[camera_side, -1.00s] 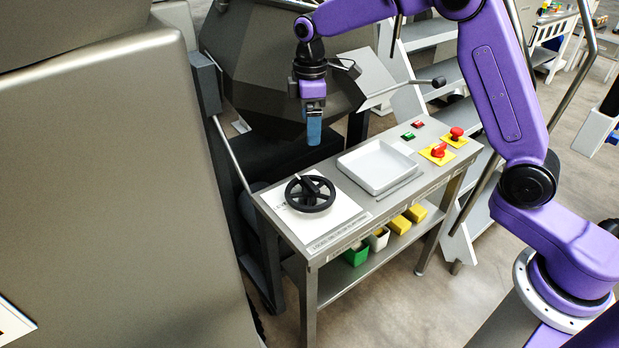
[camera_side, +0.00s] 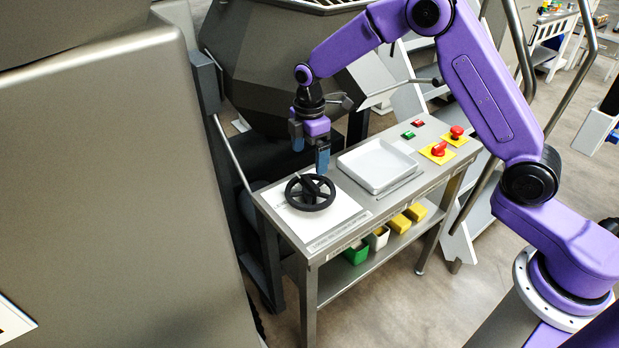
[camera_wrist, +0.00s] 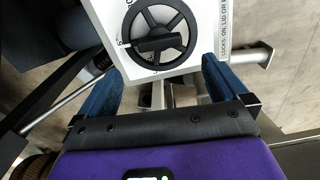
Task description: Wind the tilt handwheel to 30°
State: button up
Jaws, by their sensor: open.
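The black tilt handwheel (camera_side: 310,193) lies on a white plate (camera_side: 336,221) at the left end of the steel table. It has spokes and a dark handle bar across it. In the wrist view the handwheel (camera_wrist: 158,34) is at the top centre, with scale marks partly showing on the plate at its left; the set angle cannot be read. My gripper (camera_side: 310,158) is above the wheel's far edge, pointing down, with its blue fingers apart and nothing between them. In the wrist view the gripper (camera_wrist: 158,90) shows its fingers on either side, not touching the wheel.
A white tray (camera_side: 376,166) sits beside the wheel plate. Red knobs on yellow plates (camera_side: 438,150) and green and red buttons (camera_side: 408,135) are at the table's right end. Bins stand on the lower shelf (camera_side: 330,277). A large grey machine body (camera_side: 110,180) fills the left.

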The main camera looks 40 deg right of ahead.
aim_at(310, 182)
notch_tip(310, 182, down, 8)
jog(key=shift+f, duration=0.1)
dwell(0.4)
jog(key=c, duration=1)
